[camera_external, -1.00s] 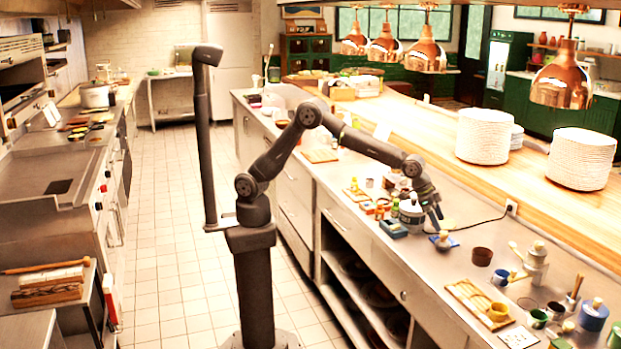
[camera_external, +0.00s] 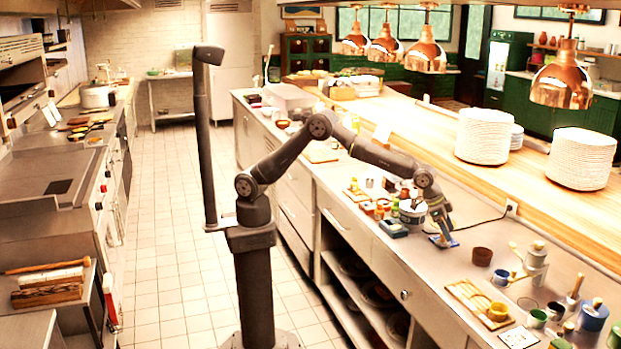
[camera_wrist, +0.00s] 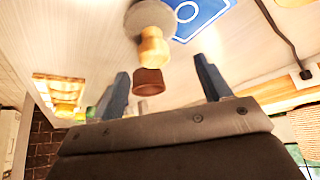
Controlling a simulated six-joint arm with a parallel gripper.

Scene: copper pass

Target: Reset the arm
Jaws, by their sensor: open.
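My gripper (camera_external: 444,234) hangs pointing down over the counter, close to a blue mat (camera_external: 455,242) that it partly covers. In the wrist view my gripper (camera_wrist: 160,67) has its two blue-grey fingers spread wide apart. A small grey piece with a wooden knob (camera_wrist: 153,45) shows between and beyond the fingertips, overlapping the blue mat with a white ring (camera_wrist: 197,14). I see no contact with it, and nothing is held. A brown cup (camera_wrist: 148,82) shows behind the knob.
The brown cup (camera_external: 482,256) stands right of my gripper. A grey-white tub (camera_external: 412,213) and small jars stand to its left. A wooden tray with a yellow cup (camera_external: 497,311) is nearer the camera. Plate stacks (camera_external: 484,137) stand on the wooden shelf behind. A black cable (camera_external: 482,225) runs nearby.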

